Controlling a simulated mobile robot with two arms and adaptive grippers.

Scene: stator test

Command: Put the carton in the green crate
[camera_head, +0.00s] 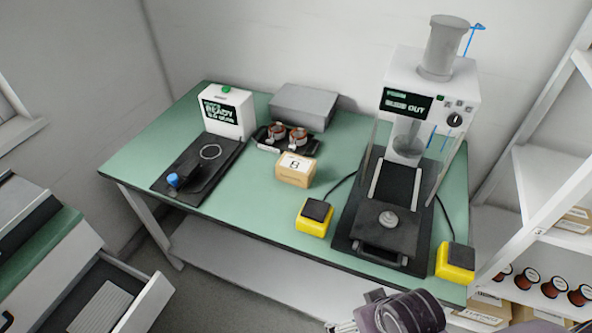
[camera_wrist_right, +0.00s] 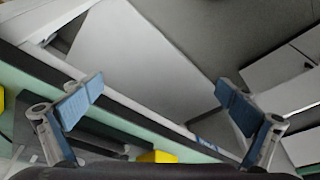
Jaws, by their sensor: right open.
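A small tan carton (camera_head: 296,170) with a white label on top sits on the green table (camera_head: 262,222), in front of a black tray with copper-wound parts. I see no green crate in either view. My right arm shows at the bottom of the head view, below the table's front edge; its fingertips are cut off or hidden there. In the right wrist view my right gripper (camera_wrist_right: 160,103) is open, its two blue-padded fingers wide apart with nothing between them. The carton is not in that view. My left gripper is not in view.
A press machine (camera_head: 430,95) stands at the table's right, with yellow pedal-like boxes (camera_head: 314,218) beside it. A tester (camera_head: 228,112) and black plate (camera_head: 198,170) are at left. An open drawer (camera_head: 105,300) juts out lower left. Shelves (camera_head: 550,180) with spools stand right.

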